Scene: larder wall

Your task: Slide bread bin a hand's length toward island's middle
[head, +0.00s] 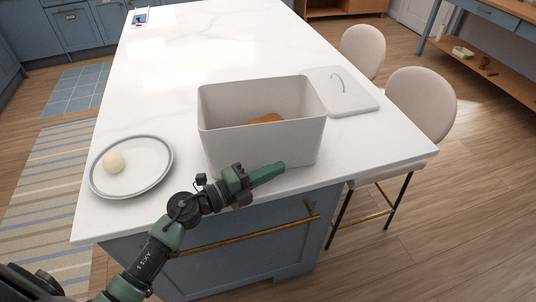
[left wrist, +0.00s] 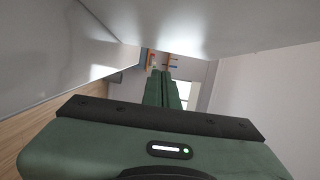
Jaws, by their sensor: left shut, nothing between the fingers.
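The bread bin (head: 225,145) is a light grey open box near the front edge of the white island (head: 130,220), with something brown, perhaps bread, inside. Its likely lid (head: 352,101), a pale flat panel with a handle, lies on the island to its right. My left gripper (head: 282,166) is shut and empty at the bin's near side, low by the front edge. I cannot tell whether it touches the bin. In the left wrist view its green fingers (left wrist: 166,88) lie together, with pale surfaces close around. My right gripper is out of view.
A grey-rimmed plate (head: 150,178) with a pale round item (head: 113,162) stands left of the bin. Beige stools (head: 420,100) are along the island's right side. The island top behind the bin is clear up to a small tray (head: 142,17) at the far end.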

